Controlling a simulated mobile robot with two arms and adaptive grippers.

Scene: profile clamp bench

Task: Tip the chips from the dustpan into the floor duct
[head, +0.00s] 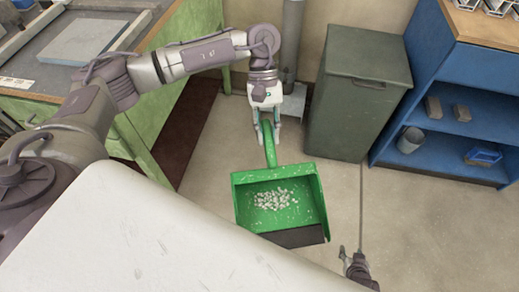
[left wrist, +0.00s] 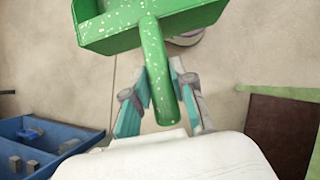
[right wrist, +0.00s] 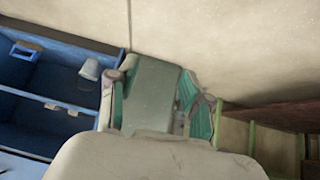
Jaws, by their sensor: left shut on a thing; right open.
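The green dustpan (head: 244,212) is in the middle of the head view, with a pile of pale chips (head: 272,200) lying in it. Its dark front lip (head: 295,238) points toward the bottom of the picture. My left gripper (head: 267,124) is shut on the dustpan's handle (head: 270,150); the left wrist view shows the handle (left wrist: 157,75) between the two fingers. A grey vertical pipe with a floor foot (head: 293,104), perhaps the floor duct, stands behind my left gripper. My right gripper (head: 352,256) is open and empty, right of the dustpan; it also shows in the right wrist view (right wrist: 158,100).
A grey-green lidded bin (head: 355,115) stands behind and right of the dustpan. A blue shelf (head: 435,160) with a bucket (head: 410,140) and small blocks is at the right. A green workbench (head: 180,70) is at the left. The floor (head: 430,230) at lower right is clear.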

